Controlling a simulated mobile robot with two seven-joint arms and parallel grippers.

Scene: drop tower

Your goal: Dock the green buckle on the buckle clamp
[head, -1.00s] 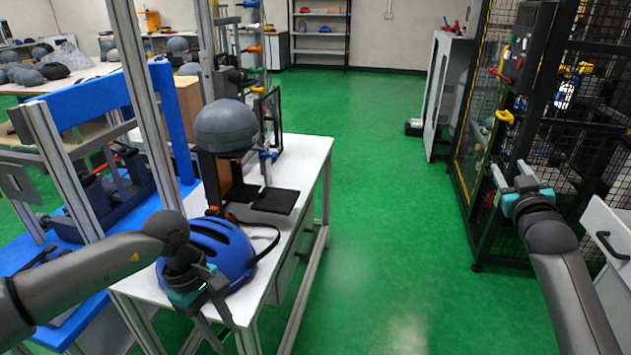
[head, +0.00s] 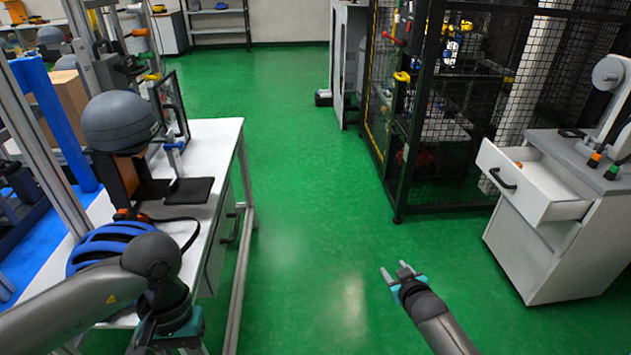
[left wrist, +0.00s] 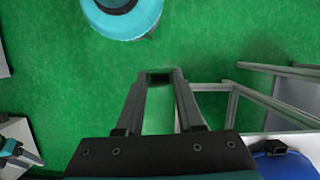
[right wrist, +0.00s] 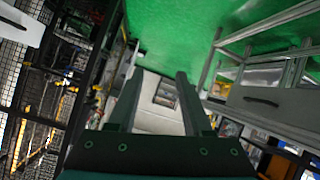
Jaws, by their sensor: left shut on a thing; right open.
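My left gripper (left wrist: 159,76) is shut on a small dark thing (left wrist: 159,77) in the left wrist view; I cannot tell whether it is the green buckle. In the head view the left gripper sits at the bottom edge, in front of the blue helmet, with its fingertips out of frame. My right gripper (head: 396,273) is open and empty over the green floor; its open fingers also show in the right wrist view (right wrist: 160,82). I cannot make out the buckle clamp for certain. A white device (head: 610,85) stands on the cabinet at the right.
The white cabinet (head: 540,260) has an open drawer (head: 535,205) with an orange thing inside. Small orange and green-topped pieces stand on its top. A blue helmet (head: 95,245) and grey headform (head: 118,122) are on the left table (head: 222,150). A mesh cage stands behind. The middle floor is clear.

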